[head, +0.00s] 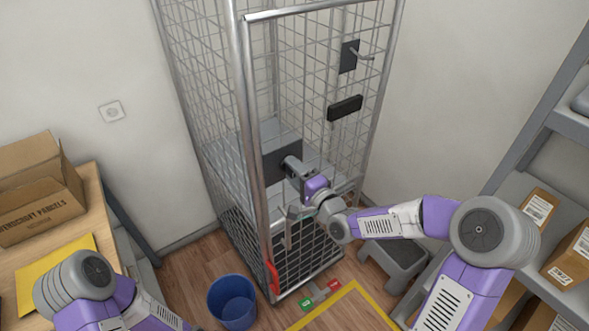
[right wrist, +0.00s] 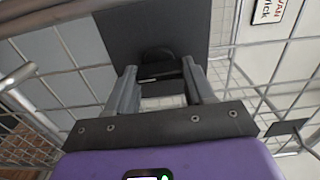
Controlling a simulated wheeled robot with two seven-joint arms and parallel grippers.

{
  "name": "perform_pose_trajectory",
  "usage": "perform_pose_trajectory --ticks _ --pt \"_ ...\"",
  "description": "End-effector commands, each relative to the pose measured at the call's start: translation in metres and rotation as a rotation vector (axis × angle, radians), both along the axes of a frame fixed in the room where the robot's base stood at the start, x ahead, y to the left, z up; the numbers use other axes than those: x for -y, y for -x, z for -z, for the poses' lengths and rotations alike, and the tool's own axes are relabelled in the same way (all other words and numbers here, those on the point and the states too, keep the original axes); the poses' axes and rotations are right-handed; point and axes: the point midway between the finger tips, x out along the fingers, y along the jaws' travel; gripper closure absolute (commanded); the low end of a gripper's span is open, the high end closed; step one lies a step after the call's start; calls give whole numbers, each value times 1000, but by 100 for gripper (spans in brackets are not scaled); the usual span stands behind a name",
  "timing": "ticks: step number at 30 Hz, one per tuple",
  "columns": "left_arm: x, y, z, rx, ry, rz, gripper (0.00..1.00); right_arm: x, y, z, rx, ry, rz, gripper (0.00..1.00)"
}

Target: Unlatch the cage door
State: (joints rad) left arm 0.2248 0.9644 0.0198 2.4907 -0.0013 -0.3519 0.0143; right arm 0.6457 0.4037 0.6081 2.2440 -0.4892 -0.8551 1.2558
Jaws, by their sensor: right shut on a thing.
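The wire cage (head: 240,100) stands against the back corner, its mesh door (head: 310,75) facing me and looking closed. A dark square latch plate (head: 270,167) sits on the door near its left post. My right gripper (head: 289,163) reaches this plate from the front. In the right wrist view, its two grey fingers (right wrist: 160,75) are on either side of a black latch knob (right wrist: 157,57) in front of the dark plate (right wrist: 120,35). The gripper is shut on the knob. My left arm shows at the lower left, but its gripper is out of view.
A black bar handle (head: 345,107) and a plate with a grey peg (head: 348,57) are higher on the door. A table with an open carton (head: 38,190) is left; parcel shelves (head: 510,190) are right.

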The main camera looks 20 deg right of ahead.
Motion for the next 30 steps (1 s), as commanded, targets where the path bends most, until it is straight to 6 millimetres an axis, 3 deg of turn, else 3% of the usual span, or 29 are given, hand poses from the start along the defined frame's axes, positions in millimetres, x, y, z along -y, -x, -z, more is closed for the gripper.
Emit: perform_pose_trajectory --ticks 19,20,21,24,30 --pt "0 0 -3 0 0 0 0 -1 0 1 -18 -46 -3 78" --pt "0 0 -3 0 0 0 0 -1 0 1 -18 -46 -3 43" --pt "0 0 -3 0 0 0 0 -1 0 1 -18 -46 -3 37" --pt "0 0 -3 0 0 0 0 -1 0 1 -17 -44 -2 22" --pt "0 0 -3 0 0 0 0 0 0 0 -16 -43 -1 22"
